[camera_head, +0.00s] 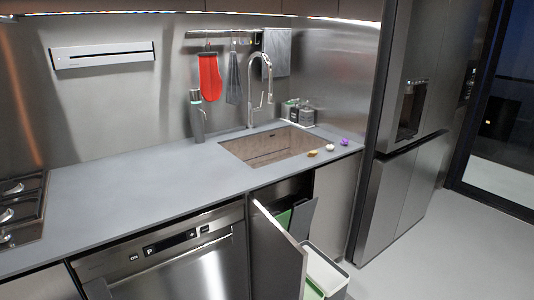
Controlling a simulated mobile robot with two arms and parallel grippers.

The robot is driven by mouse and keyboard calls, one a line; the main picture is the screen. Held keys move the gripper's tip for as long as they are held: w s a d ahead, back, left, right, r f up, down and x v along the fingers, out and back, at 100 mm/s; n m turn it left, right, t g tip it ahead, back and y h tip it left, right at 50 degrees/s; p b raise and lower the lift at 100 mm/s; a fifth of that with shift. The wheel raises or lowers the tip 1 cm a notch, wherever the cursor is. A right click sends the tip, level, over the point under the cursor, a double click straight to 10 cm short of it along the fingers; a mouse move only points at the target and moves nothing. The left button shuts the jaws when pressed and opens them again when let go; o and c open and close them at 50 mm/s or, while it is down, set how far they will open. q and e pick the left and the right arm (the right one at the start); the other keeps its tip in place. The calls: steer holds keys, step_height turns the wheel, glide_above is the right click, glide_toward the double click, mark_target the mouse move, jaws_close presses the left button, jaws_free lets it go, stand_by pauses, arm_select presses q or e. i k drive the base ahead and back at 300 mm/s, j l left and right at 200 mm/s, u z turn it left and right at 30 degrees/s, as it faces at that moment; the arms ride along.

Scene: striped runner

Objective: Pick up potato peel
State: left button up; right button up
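Three small items lie in a row on the grey counter at the front right corner of the sink. The nearest is a yellow-brown piece (313,153) that looks like the potato peel, though it is too small to be sure. A whitish piece (330,147) and a purple piece (344,141) lie to its right, apart from it. Neither of my grippers shows in the head view, so nothing is seen touching these items.
The sink (272,147) with its tall faucet (268,80) lies behind the pieces. Below, a cabinet door (275,255) stands open beside a pulled-out white-rimmed bin (328,272). A dishwasher (170,265) is at left and a fridge (400,190) at right.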

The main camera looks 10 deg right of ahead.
mark_target(312, 154)
steer(key=i+l+u, duration=0.15)
steer(key=l+u, duration=0.25)
steer(key=i+l+u, duration=0.1)
steer(key=l+u, duration=0.7)
steer(key=l, duration=0.15)
